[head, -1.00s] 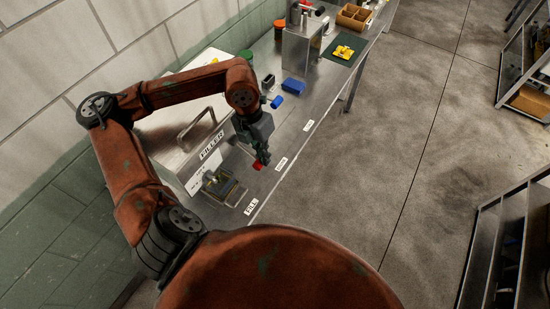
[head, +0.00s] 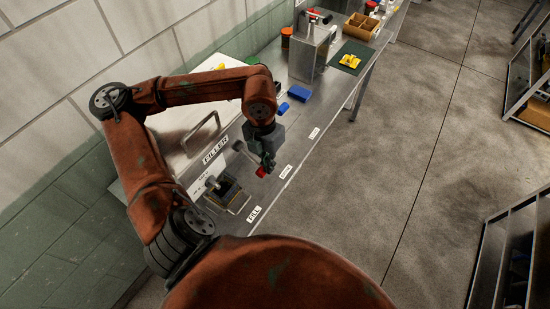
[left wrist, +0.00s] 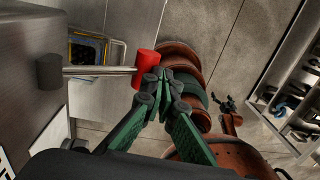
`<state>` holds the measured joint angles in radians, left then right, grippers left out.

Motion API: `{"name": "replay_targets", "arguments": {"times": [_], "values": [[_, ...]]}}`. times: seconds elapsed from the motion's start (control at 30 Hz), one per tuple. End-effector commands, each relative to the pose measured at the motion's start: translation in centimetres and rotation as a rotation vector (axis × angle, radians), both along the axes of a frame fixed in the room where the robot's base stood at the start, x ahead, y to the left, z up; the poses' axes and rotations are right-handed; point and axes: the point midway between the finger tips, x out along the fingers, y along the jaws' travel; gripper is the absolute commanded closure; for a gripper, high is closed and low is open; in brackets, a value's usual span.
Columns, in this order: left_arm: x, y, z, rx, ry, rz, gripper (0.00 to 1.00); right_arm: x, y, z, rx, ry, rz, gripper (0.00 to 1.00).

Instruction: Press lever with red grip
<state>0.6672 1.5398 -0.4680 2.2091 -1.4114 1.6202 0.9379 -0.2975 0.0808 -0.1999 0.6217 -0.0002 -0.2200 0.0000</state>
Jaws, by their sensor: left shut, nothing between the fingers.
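The lever is a metal rod with a red grip (left wrist: 146,68) on its end. In the left wrist view the rod (left wrist: 100,71) comes out from a dark hub (left wrist: 49,71) on the metal housing at left. In the head view the red grip (head: 260,171) shows just below my left gripper (head: 267,160). My left gripper is shut and empty. Its fingertips (left wrist: 158,77) are right beside the grip's right side in the left wrist view; I cannot tell whether they touch it.
The lever is on the box labelled FILLER (head: 215,150). A yellow-edged tray (head: 228,195) sits at its front. Along the bench are a blue block (head: 299,93), a metal box (head: 309,58), a yellow part on a green mat (head: 350,60) and a wooden bin (head: 360,26).

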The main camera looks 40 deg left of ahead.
Motion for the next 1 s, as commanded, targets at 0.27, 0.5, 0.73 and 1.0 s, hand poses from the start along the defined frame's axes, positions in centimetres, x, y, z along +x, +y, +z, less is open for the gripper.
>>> {"name": "replay_targets", "arguments": {"times": [0.27, 0.5, 0.73, 1.0], "values": [[-0.2, -1.5, 4.7, -0.001, -0.006, 0.012, 1.00, -0.2, -0.1, 1.4, -0.001, 0.001, -0.001, 0.10], [0.0, -3.1, 8.8, -0.002, -0.005, 0.011, 1.00, -0.4, -0.1, 0.9, 0.000, 0.004, -0.001, 0.10], [0.0, -4.2, 11.5, -0.001, -0.002, 0.014, 1.00, -0.4, -0.1, 0.8, 0.000, 0.004, -0.001, 0.10], [0.0, -4.5, 12.4, 0.000, 0.000, 0.016, 1.00, -0.3, 0.0, 0.8, 0.000, 0.004, -0.001, 0.10]]}}
